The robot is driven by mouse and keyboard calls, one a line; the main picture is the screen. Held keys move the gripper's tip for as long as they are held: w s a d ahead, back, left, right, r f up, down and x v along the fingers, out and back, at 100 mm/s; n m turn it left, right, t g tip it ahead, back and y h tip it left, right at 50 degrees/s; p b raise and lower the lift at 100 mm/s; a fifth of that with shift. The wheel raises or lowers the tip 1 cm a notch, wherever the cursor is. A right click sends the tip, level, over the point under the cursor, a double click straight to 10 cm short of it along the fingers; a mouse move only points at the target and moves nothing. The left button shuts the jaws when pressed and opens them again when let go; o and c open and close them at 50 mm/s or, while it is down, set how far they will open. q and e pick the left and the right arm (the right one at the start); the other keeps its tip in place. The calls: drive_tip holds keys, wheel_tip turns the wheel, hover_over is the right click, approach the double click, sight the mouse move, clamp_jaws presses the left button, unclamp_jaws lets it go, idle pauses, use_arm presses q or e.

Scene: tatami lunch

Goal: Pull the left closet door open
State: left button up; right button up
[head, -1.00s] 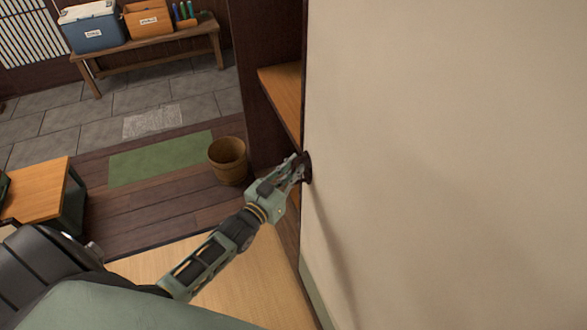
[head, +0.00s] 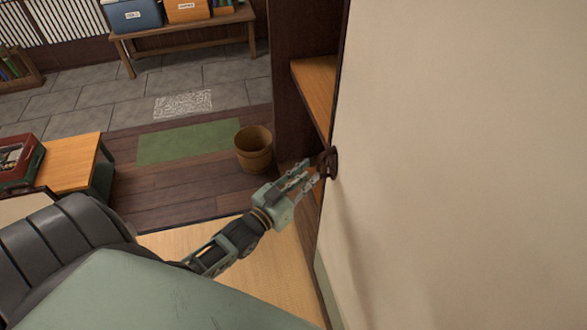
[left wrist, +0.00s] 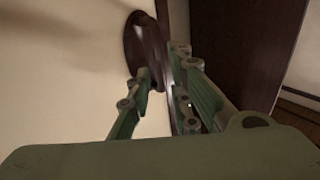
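The closet door (head: 450,170) is a large cream panel filling the right of the head view. Its dark round handle (head: 328,163) sits near its left edge, and also shows in the left wrist view (left wrist: 143,45). Left of the door edge, part of the closet's inside shows with a wooden shelf (head: 315,92). My left gripper (head: 308,173) is at the handle with its fingers spread. In the wrist view its two fingers (left wrist: 162,75) are apart, with the handle just beyond and partly between them. Whether they touch it I cannot tell. My right gripper is out of view.
A wooden bucket (head: 254,150) stands on the floor left of the closet, by a green mat (head: 190,143). A low wooden table (head: 72,162) with a red box (head: 18,162) is at the left. A bench (head: 185,30) with bins stands at the back.

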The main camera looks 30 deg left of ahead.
use_arm(q)
drive_tip(key=s, duration=0.6)
drive_tip(key=shift+a, duration=0.45)
drive_tip(key=shift+s, duration=0.1)
